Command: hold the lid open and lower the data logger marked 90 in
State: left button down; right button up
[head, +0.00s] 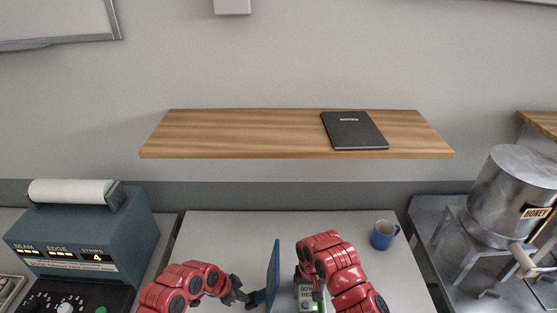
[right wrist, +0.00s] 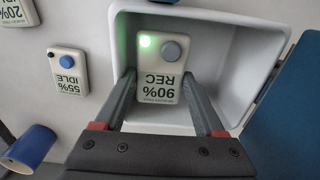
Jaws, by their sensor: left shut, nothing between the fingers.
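The logger also shows in the head view (head: 305,293). The blue lid (head: 273,276) stands upright at the box's left in the head view; its blue face is at the right of the right wrist view (right wrist: 294,105). My left gripper (head: 243,295) is shut and empty, its tips against or close to the lid's left face.
Loggers marked 55% (right wrist: 68,74) and 20% (right wrist: 14,14) lie on the table beside the box. A blue mug (head: 382,236) stands at the table's right. A shelf with a black notebook (head: 354,130) hangs above. The sealer machine (head: 85,240) is at left, a honey tank (head: 512,195) at right.

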jog(key=o, duration=0.4)
jog(key=shift+o, duration=0.2)
pick_arm(q)
jog(key=shift+f, duration=0.1)
pick_arm(e)
jog(key=shift+d, duration=0.2)
